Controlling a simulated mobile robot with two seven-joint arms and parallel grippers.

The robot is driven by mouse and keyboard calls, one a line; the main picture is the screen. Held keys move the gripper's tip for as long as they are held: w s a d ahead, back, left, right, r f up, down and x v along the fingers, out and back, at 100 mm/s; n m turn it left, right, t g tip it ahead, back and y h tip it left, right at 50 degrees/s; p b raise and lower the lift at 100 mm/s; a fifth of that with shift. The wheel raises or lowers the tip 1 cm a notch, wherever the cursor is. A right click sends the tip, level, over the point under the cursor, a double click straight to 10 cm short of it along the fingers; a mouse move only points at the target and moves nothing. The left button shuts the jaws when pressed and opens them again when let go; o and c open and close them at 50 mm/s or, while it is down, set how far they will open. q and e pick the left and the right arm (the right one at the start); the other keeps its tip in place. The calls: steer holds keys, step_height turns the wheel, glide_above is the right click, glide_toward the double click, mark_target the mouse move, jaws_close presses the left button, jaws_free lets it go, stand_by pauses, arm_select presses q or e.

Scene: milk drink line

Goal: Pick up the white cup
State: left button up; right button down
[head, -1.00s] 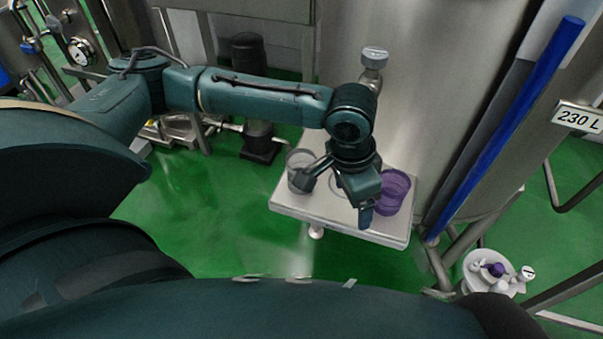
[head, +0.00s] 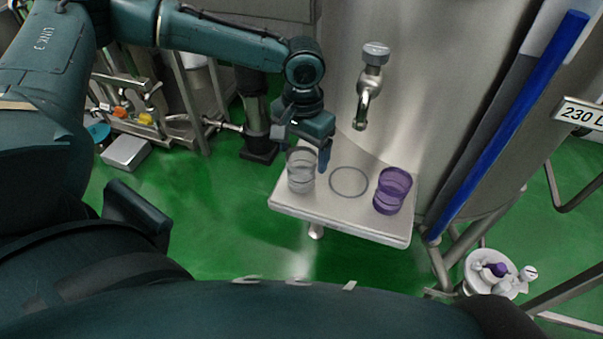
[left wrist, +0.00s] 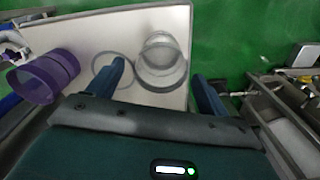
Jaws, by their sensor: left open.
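The white cup (head: 301,171) looks clear and whitish. It stands upright on the left part of a small shelf (head: 350,220) under a tap. In the left wrist view the cup (left wrist: 161,62) lies ahead, between the lines of my two fingers. My left gripper (head: 302,150) is open and empty, above and just behind the cup in the head view. One finger hangs close to the cup's right side; I cannot tell whether it touches. The gripper also shows in the left wrist view (left wrist: 158,92) with its fingers wide apart. My right gripper is not in view.
A purple cup (head: 392,191) stands on the shelf's right part. A ring mark (head: 349,181) lies between the cups, under the tap (head: 369,85) on the steel tank. A white bin (head: 492,278) stands on the floor at right. A blue tube (head: 510,125) runs along the tank.

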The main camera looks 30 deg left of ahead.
mark_target(301, 161)
arm_select(q)
step_height(301, 161, down, 6)
steer(key=shift+s+b, duration=0.1)
steer(key=shift+b, duration=0.3)
steer(key=shift+c, duration=0.6)
steer(key=c, duration=0.9)
steer(key=shift+c, duration=0.2)
steer(key=shift+r, duration=0.1)
